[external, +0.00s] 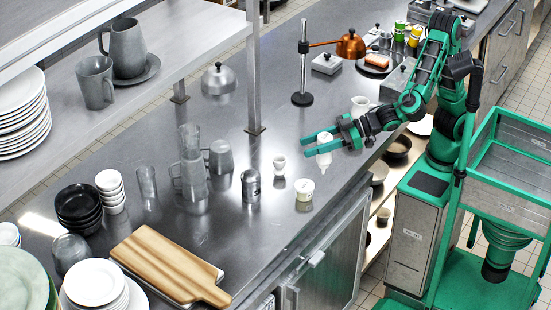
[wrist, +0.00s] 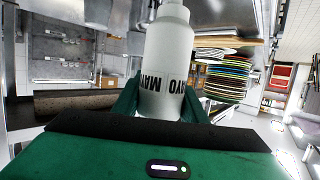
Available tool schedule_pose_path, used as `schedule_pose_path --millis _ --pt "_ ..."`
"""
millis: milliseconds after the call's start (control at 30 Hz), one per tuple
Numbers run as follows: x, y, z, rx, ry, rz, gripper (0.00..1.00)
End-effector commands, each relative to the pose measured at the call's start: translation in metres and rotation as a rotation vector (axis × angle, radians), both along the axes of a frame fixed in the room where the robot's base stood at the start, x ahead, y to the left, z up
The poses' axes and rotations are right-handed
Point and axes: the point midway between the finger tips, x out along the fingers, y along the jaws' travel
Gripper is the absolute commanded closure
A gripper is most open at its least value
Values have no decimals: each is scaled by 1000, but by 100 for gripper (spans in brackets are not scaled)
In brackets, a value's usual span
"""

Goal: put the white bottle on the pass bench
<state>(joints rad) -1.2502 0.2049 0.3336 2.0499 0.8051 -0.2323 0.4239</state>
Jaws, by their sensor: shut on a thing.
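The white bottle (wrist: 165,62), with MAYO printed in dark letters, stands between the two green fingers in the wrist view. My gripper (wrist: 160,105) is shut on it. In the external view, my gripper (external: 314,145) reaches left over the steel bench, and the white bottle (external: 323,158) shows between its fingers. Part of the bottle is hidden by the fingers. Nothing in view marks which surface is the pass bench.
Glasses (external: 190,140) and a wooden board (external: 160,262) are further left. A stand (external: 303,65) rises behind. The bench front has some bare steel.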

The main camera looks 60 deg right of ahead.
Motion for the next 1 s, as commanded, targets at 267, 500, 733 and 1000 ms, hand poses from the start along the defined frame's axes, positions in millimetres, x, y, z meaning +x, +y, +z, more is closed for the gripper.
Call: schedule_pose_path --millis 267,500,733,1000 --pt "-1 0 3 0 0 -3 72" --pt "56 -23 -14 -9 -5 -32 72" --pt "119 -59 -34 -8 -3 -66 72" --pt "152 -83 -45 0 0 -84 72"
